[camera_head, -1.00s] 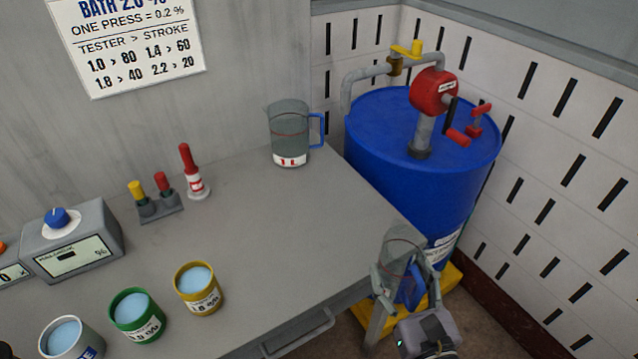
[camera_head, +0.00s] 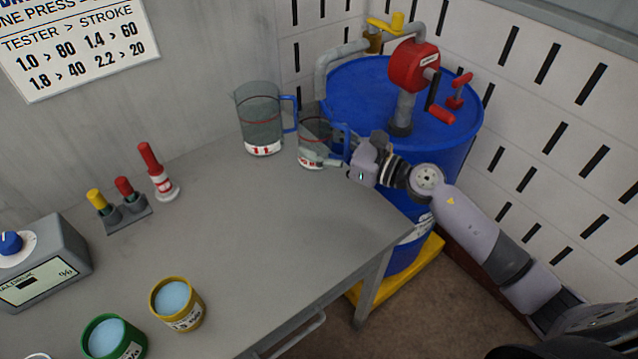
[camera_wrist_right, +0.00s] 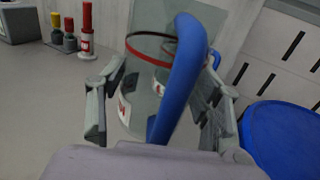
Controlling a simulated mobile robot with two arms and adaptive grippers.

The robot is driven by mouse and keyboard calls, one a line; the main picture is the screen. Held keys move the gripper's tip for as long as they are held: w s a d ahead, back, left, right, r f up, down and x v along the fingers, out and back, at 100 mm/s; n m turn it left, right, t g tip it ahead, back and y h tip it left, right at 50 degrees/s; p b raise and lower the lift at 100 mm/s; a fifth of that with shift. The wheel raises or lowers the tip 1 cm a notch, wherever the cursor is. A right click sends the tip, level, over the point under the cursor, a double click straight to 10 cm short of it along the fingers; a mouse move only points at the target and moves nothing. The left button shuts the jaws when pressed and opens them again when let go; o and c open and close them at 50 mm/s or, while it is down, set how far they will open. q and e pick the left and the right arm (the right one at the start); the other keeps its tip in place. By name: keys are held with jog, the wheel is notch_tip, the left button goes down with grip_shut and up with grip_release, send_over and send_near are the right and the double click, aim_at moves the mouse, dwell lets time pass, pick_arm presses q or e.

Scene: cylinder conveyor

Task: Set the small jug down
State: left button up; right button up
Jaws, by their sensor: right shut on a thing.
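The small jug (camera_head: 314,135) is clear with a blue handle, a red line and a white label. It stands upright at the right back of the grey table, beside the large jug (camera_head: 260,120). I cannot tell if its base touches the tabletop. My right gripper (camera_head: 345,150) is shut on the small jug from the right. In the right wrist view the small jug (camera_wrist_right: 147,85) sits between the two fingers, its blue handle towards the camera. The large jug is partly hidden behind it there. My left gripper is not in view.
A blue drum (camera_head: 350,90) with a red crank pump (camera_head: 414,75) stands right behind the table. Red and yellow testers (camera_head: 125,195), a grey meter box (camera_head: 45,260) and yellow and green cups (camera_head: 177,303) are at left. The table's middle (camera_head: 270,225) is clear.

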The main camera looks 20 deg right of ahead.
aim_at(324, 155)
jog(key=shift+w+d+r, duration=0.3)
jog(key=shift+d, duration=0.15)
notch_tip(324, 155, down, 5)
jog(key=shift+w+d+f+b, duration=0.1)
jog(key=shift+b, duration=0.35)
jog(key=shift+f, duration=2.25)
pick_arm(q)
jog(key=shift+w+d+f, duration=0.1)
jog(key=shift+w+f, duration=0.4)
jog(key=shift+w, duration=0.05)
pick_arm(e)
jog(key=shift+f+b, duration=0.1)
jog(key=shift+b, duration=0.2)
jog(key=o, duration=1.1)
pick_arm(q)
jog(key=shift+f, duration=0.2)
pick_arm(e)
jog(key=shift+o, duration=0.4)
